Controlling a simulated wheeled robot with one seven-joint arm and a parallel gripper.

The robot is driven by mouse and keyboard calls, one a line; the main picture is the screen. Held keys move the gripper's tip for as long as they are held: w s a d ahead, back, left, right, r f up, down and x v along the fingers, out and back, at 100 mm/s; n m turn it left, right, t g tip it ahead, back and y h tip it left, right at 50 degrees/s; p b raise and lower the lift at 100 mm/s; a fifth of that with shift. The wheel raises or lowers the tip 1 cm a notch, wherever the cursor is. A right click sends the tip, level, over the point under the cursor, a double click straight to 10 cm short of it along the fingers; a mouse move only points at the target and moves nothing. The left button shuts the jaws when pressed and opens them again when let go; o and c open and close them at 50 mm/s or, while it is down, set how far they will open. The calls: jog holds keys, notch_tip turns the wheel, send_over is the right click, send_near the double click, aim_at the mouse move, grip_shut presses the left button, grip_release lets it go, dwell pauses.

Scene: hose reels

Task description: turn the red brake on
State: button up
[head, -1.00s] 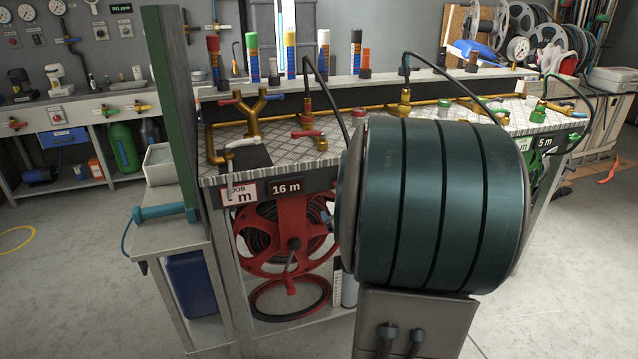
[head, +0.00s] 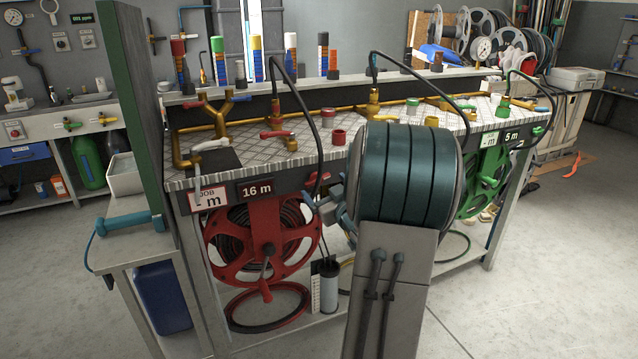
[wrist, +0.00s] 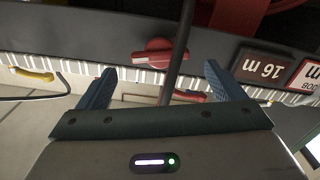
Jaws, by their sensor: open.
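The red brake knob (wrist: 160,55) is on the bench's dark front panel, beside the 16 m plate. In the head view it is a small red piece (head: 318,182) right of that plate, partly covered. My gripper (wrist: 160,82) is open and empty. Its two blue-grey fingers point towards the panel, with the knob ahead, between their directions and apart from them. In the head view my gripper (head: 324,206) is at the panel, mostly behind my arm. The red reel (head: 262,240) hangs below the plate. Which way the brake is set I cannot tell.
A dark hose (head: 313,110) arches down from the bench top and crosses the wrist view between my fingers. A green reel (head: 486,178) is at the bench's right end. A green board (head: 149,100) stands at the left end.

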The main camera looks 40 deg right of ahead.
aim_at(318, 180)
jog(key=x, duration=0.5)
jog(key=c, duration=1)
